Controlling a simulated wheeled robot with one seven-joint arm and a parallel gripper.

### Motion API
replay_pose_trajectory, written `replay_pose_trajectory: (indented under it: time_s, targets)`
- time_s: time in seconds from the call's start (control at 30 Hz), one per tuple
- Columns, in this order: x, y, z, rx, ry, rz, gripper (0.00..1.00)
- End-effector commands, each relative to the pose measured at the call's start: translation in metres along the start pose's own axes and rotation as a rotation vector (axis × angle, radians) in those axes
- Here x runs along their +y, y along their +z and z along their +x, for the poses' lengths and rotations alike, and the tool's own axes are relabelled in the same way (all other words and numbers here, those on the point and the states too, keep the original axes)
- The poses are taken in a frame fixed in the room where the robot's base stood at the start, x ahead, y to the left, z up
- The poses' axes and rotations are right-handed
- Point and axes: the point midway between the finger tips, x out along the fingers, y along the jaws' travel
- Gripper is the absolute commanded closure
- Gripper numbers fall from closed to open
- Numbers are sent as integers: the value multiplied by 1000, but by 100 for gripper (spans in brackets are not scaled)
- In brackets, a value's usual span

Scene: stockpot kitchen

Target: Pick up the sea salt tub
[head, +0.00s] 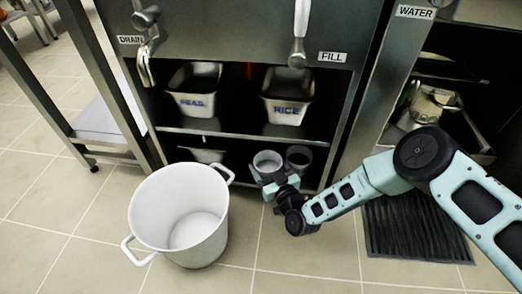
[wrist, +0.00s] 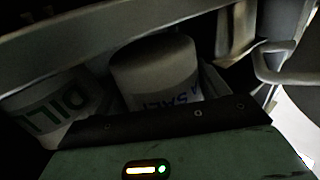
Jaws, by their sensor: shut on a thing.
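The sea salt tub (head: 267,160) is a pale round tub at the lower shelf opening in the head view. In the wrist view the tub (wrist: 155,70) shows blue lettering that reads "A SALT", partly cut off. My gripper (head: 271,178) is at the near side of the tub and shut on it. I cannot tell from the pictures whether the tub is lifted clear of the shelf.
A tub marked DILL (wrist: 48,108) sits close by in the wrist view. A grey round container (head: 299,158) stands right of the salt tub. A large white stockpot (head: 150,215) stands on the floor at left. PEAS (head: 195,88) and RICE (head: 288,95) bins fill the shelf above.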

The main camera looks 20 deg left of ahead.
Motion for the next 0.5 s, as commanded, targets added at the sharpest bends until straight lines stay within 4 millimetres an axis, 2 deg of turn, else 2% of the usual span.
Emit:
replay_pose_trajectory:
  time_s: [0.03,0.2,0.5]
  targets:
    - [-1,-6,-12,-4,-1,2,55]
    - [-1,-5,-50,-3,-1,1,55]
    - [0,-2,-102,-2,-1,1,55]
